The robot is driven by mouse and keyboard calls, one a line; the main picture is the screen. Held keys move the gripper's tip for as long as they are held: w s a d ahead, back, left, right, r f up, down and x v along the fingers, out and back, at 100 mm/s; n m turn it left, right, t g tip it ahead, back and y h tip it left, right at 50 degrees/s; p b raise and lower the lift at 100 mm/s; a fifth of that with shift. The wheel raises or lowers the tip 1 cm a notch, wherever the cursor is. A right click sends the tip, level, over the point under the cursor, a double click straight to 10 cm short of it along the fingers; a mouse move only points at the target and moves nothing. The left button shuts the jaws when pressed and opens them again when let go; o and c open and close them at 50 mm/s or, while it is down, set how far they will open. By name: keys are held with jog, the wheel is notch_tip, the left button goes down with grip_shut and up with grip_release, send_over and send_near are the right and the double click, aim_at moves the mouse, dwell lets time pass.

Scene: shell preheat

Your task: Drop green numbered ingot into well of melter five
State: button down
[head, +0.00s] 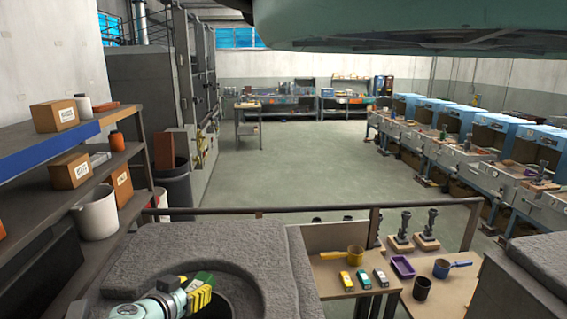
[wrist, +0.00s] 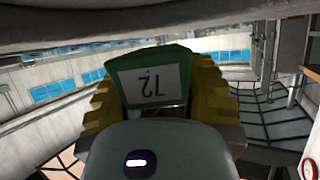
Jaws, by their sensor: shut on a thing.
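The green ingot (head: 203,278) is held in my gripper (head: 198,293) at the bottom of the head view. In the wrist view the green ingot (wrist: 150,78) shows a white label with an upside-down number that looks like 72. The yellow finger pads of my gripper (wrist: 155,100) lie on both sides of it. A grey, rough-surfaced melter (head: 265,244) surrounds the gripper, with a round recess. Its dark well opening (head: 224,302) shows just right of the gripper and is partly hidden by it. The ingot appears above the recess; its exact height is unclear. No melter number is readable.
A rail (head: 300,210) runs behind the melter. Shelves (head: 60,195) stand at left.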

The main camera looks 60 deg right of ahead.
jog(key=c, duration=0.5)
grip_release()
jog(key=shift+r, duration=0.15)
notch_tip(320, 180, up, 10)
jog(key=shift+f, duration=0.1)
